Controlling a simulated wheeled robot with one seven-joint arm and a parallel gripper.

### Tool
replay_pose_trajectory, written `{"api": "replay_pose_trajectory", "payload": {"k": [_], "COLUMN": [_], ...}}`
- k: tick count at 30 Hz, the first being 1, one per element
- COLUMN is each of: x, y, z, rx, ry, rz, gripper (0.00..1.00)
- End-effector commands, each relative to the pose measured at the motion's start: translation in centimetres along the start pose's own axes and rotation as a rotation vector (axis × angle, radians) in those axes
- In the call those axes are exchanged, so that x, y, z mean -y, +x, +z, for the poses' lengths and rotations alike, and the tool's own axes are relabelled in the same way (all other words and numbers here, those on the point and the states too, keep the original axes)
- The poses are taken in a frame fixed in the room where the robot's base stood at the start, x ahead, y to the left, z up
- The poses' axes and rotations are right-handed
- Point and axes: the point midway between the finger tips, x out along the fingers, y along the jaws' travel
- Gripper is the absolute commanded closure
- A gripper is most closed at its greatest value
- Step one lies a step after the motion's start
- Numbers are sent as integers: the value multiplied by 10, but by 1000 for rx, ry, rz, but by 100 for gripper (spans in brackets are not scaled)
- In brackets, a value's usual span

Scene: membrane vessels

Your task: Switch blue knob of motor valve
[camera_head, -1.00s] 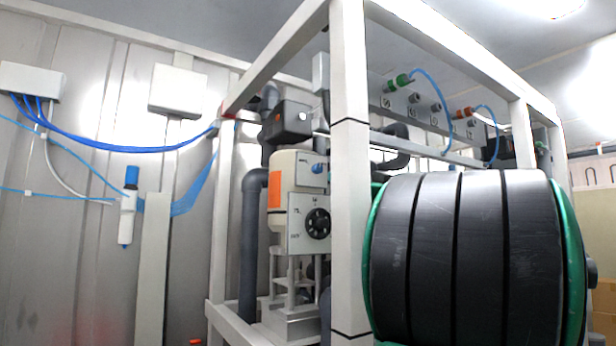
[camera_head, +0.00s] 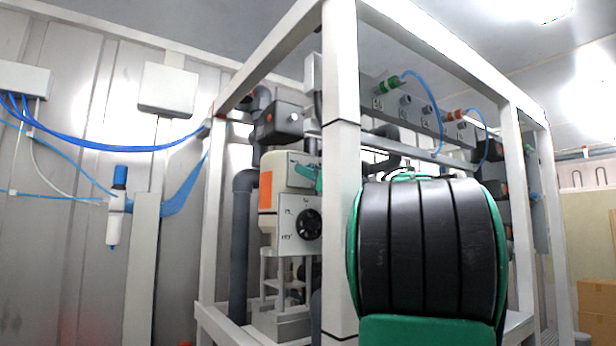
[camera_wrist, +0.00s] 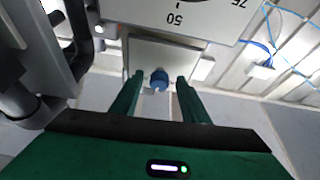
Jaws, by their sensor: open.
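The motor valve (camera_head: 273,186) is a beige box with an orange side and a round black dial (camera_head: 309,224), inside the frame left of the front post. Its blue knob (camera_wrist: 158,76) shows in the wrist view on a pale face, between the two green fingers of my gripper (camera_wrist: 159,83). The gripper is open, with a gap on each side of the knob; I cannot tell whether the fingertips reach around it.
A white frame post (camera_head: 341,140) stands close in front of the valve's right side. Dark pipes (camera_head: 244,240) run up left of the valve. A filter with a blue top (camera_head: 116,200) hangs on the left wall, with blue hoses around it.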

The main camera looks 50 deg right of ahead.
Motion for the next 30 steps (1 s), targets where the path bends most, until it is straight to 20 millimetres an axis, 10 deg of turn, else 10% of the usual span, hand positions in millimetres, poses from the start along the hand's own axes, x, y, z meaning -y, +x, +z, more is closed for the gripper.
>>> {"api": "replay_pose_trajectory", "payload": {"k": [7,30], "x": [0,3], "y": [0,0], "z": [0,-1], "rx": [0,1], "ry": [0,350], "rz": [0,141], "gripper": [100,99]}}
